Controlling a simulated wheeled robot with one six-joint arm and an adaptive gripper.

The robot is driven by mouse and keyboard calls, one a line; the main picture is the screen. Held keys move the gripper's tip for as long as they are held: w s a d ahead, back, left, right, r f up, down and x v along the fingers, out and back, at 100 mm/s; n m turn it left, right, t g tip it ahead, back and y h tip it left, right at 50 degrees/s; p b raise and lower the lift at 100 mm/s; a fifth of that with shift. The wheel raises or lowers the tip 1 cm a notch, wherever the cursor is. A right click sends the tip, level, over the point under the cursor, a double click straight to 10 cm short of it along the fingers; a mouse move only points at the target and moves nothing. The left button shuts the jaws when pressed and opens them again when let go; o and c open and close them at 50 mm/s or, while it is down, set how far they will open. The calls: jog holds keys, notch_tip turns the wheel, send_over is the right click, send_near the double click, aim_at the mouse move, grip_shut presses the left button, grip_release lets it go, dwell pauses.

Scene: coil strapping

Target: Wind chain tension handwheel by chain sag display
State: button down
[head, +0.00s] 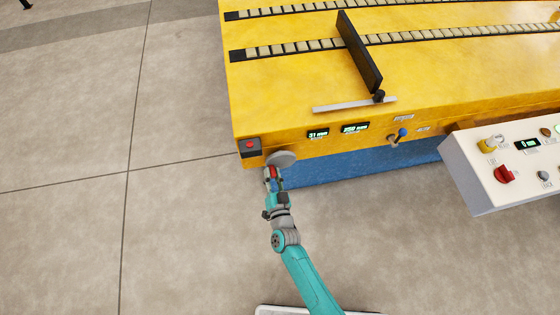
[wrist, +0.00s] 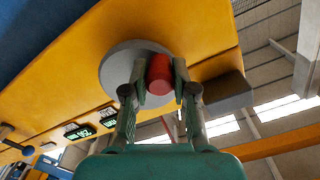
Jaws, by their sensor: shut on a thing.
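The grey round handwheel (head: 282,158) sits on the front face of the yellow machine, near its left corner. In the wrist view the wheel disc (wrist: 115,62) has a red knob (wrist: 159,74) standing out from it. My gripper (head: 272,174) is shut on the red knob, with one finger on each side of it; the fingers (wrist: 159,84) show up close in the wrist view. A small display (head: 318,133) right of the wheel reads what looks like 31 mm. A second display (head: 355,127) beside it has digits too small to read surely.
A dark box with a red button (head: 250,146) is on the corner just left of the wheel. A blue-knobbed lever (head: 401,134) is further right. A white control panel (head: 490,178) juts out at the right. The floor at left is clear.

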aim_at(272, 162)
jog(key=shift+r+m, duration=0.2)
jog(key=shift+m, duration=0.1)
jog(key=m, duration=0.1)
jog(key=r+m, duration=0.1)
jog(key=m, duration=0.2)
jog(key=shift+r+m, duration=0.25)
jog(key=shift+m, duration=0.05)
jog(key=m, duration=0.1)
jog(key=r+m, duration=0.1)
jog(key=m, duration=0.3)
jog(key=shift+d+r, duration=0.2)
jog(key=shift+r, duration=0.05)
